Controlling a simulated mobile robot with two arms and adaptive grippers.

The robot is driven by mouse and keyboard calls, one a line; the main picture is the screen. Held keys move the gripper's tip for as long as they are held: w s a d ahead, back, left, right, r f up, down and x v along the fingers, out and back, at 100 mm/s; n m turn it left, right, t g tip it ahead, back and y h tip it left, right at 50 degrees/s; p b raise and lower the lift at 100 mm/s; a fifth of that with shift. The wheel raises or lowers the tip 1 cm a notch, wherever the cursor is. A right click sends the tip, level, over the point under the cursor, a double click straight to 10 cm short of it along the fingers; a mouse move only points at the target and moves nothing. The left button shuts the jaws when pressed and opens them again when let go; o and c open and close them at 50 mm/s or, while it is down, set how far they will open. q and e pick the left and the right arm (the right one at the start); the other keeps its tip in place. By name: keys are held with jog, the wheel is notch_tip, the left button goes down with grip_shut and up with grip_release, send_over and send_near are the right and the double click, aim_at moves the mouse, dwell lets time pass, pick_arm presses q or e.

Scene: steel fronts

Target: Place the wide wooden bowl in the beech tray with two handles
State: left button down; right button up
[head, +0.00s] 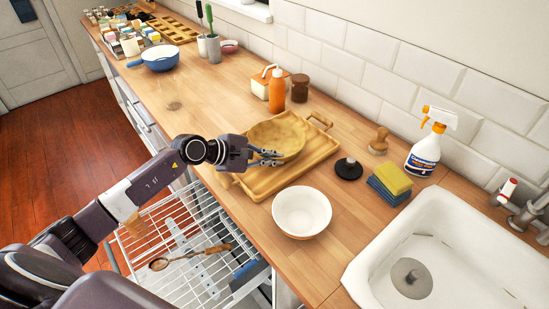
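The wide wooden bowl (277,132) is over the back left part of the beech tray with two handles (300,176). It looks upright, and its underside is hidden, so I cannot tell whether it rests on the tray. The tray lies on the wooden counter, with one handle at its back right corner. My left gripper (272,158) is at the bowl's near left side, its fingers overlapping the bowl wall in the picture. A small gap shows between the fingers; whether they hold the bowl is unclear. My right gripper is out of view.
A white bowl (302,211) stands close in front of the tray. A black-knobbed object (348,168), sponges (389,181) and a spray bottle (426,150) are to the right, before the sink (440,262). An orange bottle (277,91) stands behind. An open wire rack (185,245) juts out below.

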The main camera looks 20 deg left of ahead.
pick_arm(q)
jog(key=c, duration=2.2)
grip_release()
jog(key=shift+o, duration=0.2)
jog(key=shift+r+p, duration=0.2)
jog(key=shift+p, duration=0.15)
jog(key=b+v, duration=0.1)
jog(key=v, duration=0.2)
jog(key=b+v, duration=0.1)
jog(key=v, duration=0.2)
jog(key=b+v, duration=0.1)
jog(key=v, duration=0.3)
jog(key=shift+s+f, duration=0.1)
jog(key=shift+f, duration=0.2)
jog(key=shift+b+v, duration=0.3)
jog(key=shift+v, duration=0.7)
jog(key=shift+d+r, duration=0.1)
jog(key=shift+r, duration=0.1)
